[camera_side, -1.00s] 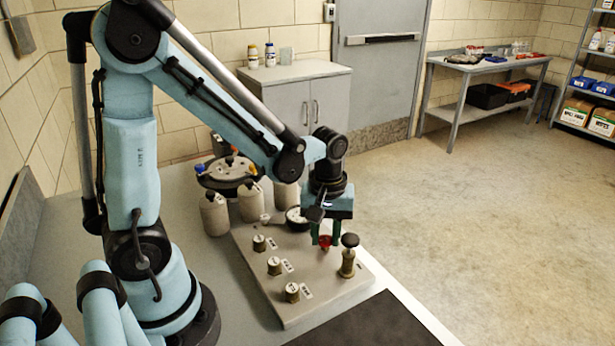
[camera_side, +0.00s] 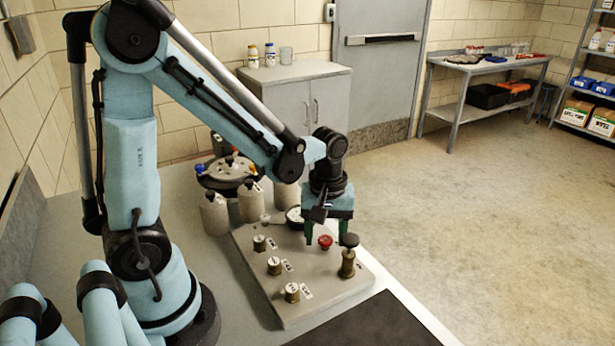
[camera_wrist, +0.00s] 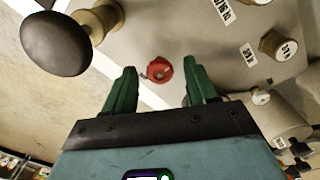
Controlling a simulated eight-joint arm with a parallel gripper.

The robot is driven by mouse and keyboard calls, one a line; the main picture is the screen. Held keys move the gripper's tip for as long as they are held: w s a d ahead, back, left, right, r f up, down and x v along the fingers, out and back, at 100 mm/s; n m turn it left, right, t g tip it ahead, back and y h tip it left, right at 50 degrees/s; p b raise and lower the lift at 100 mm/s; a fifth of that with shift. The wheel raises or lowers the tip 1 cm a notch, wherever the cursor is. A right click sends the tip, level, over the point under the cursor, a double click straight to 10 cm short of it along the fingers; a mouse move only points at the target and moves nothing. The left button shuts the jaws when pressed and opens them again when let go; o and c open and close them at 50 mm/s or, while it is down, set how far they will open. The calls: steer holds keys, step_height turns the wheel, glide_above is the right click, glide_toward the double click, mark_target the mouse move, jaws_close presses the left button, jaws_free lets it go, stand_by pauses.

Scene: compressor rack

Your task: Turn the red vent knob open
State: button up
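The red vent knob (camera_side: 325,242) stands on the grey panel (camera_side: 290,309), between the brass fitting with the black ball handle and the round gauge. In the wrist view the red knob (camera_wrist: 160,69) lies between and just beyond the green fingertips. My gripper (camera_side: 326,240) is above the panel at the knob, its two green fingers spread. In the wrist view my gripper (camera_wrist: 160,78) is open, with a clear gap between each finger and the knob. The knob's marking is too small to read.
The black ball handle (camera_wrist: 55,43) on its brass stem stands close beside my gripper; it also shows in the side view (camera_side: 349,241). Several brass knobs (camera_side: 274,265) with labels sit along the panel. Pale bottles (camera_side: 214,214) stand behind it.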

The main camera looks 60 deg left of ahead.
mark_target(324, 241)
step_height(324, 241, up, 12)
stand_by(0.9)
steer(key=m+t, duration=0.2)
steer(key=m, duration=0.1)
steer(key=s+d+f+m+t, duration=0.1)
steer(key=m+t, duration=0.1)
steer(key=m, duration=0.2)
steer(key=s+d+m+t, duration=0.1)
steer(key=m+t, duration=0.2)
steer(key=m, duration=0.1)
steer(key=shift+s+d+f, duration=0.1)
steer(key=shift+s+f, duration=0.15)
